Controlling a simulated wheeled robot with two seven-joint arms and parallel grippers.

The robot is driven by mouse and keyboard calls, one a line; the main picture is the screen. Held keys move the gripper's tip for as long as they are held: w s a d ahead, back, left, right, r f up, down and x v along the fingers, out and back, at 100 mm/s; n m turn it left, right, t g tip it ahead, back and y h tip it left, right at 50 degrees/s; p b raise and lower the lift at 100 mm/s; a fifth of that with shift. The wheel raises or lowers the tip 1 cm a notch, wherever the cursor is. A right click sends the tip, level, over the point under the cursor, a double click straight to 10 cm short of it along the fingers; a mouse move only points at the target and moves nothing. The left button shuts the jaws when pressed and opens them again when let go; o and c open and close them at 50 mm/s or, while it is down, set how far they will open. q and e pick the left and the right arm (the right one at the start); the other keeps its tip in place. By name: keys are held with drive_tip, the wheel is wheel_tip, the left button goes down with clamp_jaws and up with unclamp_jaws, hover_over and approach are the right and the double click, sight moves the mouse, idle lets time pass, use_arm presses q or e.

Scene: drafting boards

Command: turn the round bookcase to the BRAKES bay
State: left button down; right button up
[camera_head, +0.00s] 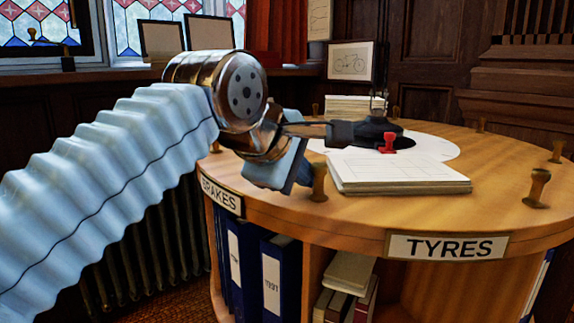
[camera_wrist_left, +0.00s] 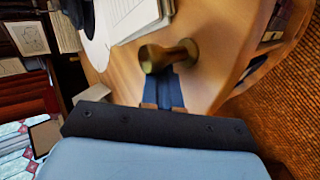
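The round bookcase (camera_head: 285,222) has a wooden top with upright pegs around its rim. Its BRAKES label (camera_head: 221,195) is at the left of the rim, partly behind my arm. The TYRES label (camera_head: 447,247) faces the front. My left gripper (camera_head: 303,172) is at the rim between these labels, close beside a brass-brown peg (camera_head: 318,183). In the left wrist view the peg (camera_wrist_left: 165,57) is just beyond the fingers (camera_wrist_left: 166,92). Whether they are open, shut or touching the peg is unclear. My right gripper is in neither view.
A paper stack (camera_head: 400,176), a red stamp (camera_head: 388,143) and a dark lamp base (camera_head: 372,131) are on the top. More pegs stand along the rim, one at front right (camera_head: 537,188). Blue binders (camera_head: 281,275) fill a bay below. A radiator (camera_head: 150,250) stands to the left.

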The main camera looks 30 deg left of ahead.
sight(325, 177)
use_arm(q)
drive_tip(key=shift+d, duration=1.55)
drive_tip(key=shift+p, duration=0.3)
drive_tip(key=shift+d+r, duration=0.1)
drive_tip(key=shift+d, duration=0.2)
drive_tip(key=shift+n+y, duration=0.4)
drive_tip(key=d+p, duration=0.2)
drive_tip(key=d, duration=0.2)
drive_tip(key=shift+w, duration=0.2)
drive_tip(key=shift+d+p, duration=0.4)
drive_tip(key=shift+d, duration=0.2)
drive_tip(key=shift+w+d, duration=0.1)
drive_tip(key=shift+d, duration=0.15)
drive_tip(key=shift+n+y, duration=0.4)
drive_tip(key=shift+n, duration=0.1)
drive_tip(key=shift+w+d+p, duration=0.15)
drive_tip(key=shift+w+d, duration=0.05)
drive_tip(key=shift+d, duration=0.7)
drive_tip(key=shift+w+d+p, duration=0.15)
drive_tip(key=shift+w+d, duration=0.1)
drive_tip(key=shift+d, duration=0.65)
drive_tip(key=shift+w+d+p, duration=0.15)
drive_tip(key=shift+w+d, duration=0.05)
drive_tip(key=shift+d, duration=0.7)
